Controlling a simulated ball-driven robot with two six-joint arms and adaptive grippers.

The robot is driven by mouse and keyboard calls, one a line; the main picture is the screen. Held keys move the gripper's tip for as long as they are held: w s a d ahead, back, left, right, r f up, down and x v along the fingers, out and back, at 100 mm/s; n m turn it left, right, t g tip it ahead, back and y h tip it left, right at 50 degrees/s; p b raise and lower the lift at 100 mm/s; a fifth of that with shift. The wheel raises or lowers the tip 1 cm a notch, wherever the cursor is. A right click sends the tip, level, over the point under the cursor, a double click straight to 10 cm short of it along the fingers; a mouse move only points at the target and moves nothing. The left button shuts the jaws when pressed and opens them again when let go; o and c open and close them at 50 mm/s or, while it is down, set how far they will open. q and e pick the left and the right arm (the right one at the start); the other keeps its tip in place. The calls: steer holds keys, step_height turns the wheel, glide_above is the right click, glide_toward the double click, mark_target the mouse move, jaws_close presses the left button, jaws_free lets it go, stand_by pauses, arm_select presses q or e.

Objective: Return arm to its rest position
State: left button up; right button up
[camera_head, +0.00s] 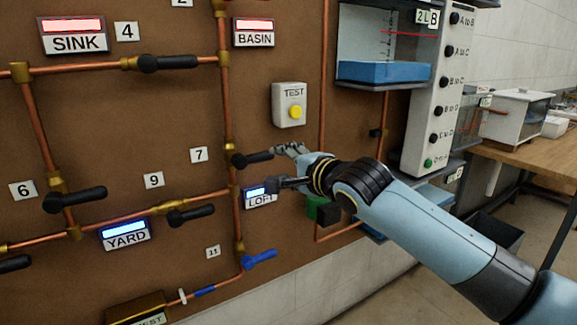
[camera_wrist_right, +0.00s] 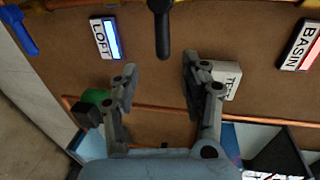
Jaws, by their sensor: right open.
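My right gripper (camera_head: 278,167) is open in front of the brown panel. Its two fingers also show apart in the wrist view (camera_wrist_right: 159,68). A black valve handle (camera_head: 254,159) near tag 7 lies just left of the fingertips. In the wrist view the handle's tip (camera_wrist_right: 162,45) shows in line with the gap between the fingers, with clear space on both sides. Nothing is held. The right arm reaches in from the lower right and covers part of the panel. My left gripper is not in view.
The LOFT display (camera_head: 260,197) is partly covered by the lower finger. The TEST box (camera_head: 290,104) with a yellow button sits above the gripper. A blue valve handle (camera_head: 260,259) is below. A blue tray (camera_head: 383,72) and a white column of knobs (camera_head: 434,100) stand right of the panel.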

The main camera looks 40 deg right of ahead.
steer(key=shift+s+r, duration=0.15)
steer(key=shift+s, duration=0.5)
steer(key=s+f+n+g+b, duration=0.1)
steer(key=s+f+g, duration=0.35)
steer(key=f, duration=0.85)
steer(key=s+f+n+g+b, duration=0.1)
steer(key=s+f, duration=0.6)
steer(key=f, duration=0.5)
steer(key=s+f+n+g+b, duration=0.15)
steer(key=s+f, duration=0.35)
steer(key=f, duration=0.8)
steer(key=s+a+f+n+g, duration=0.1)
steer(key=s+f+n, duration=0.4)
steer(key=s, duration=0.7)
steer(key=s+a+f+n+g, duration=0.2)
steer(key=s+f+n+g, duration=0.2)
steer(key=s+f, duration=0.5)
steer(key=s+a+f+n+g, duration=0.2)
steer(key=s+f+n, duration=0.5)
steer(key=s, duration=0.7)
steer(key=shift+s+g+b, duration=0.3)
steer(key=shift+g+b, duration=0.05)
steer(key=shift+g, duration=0.05)
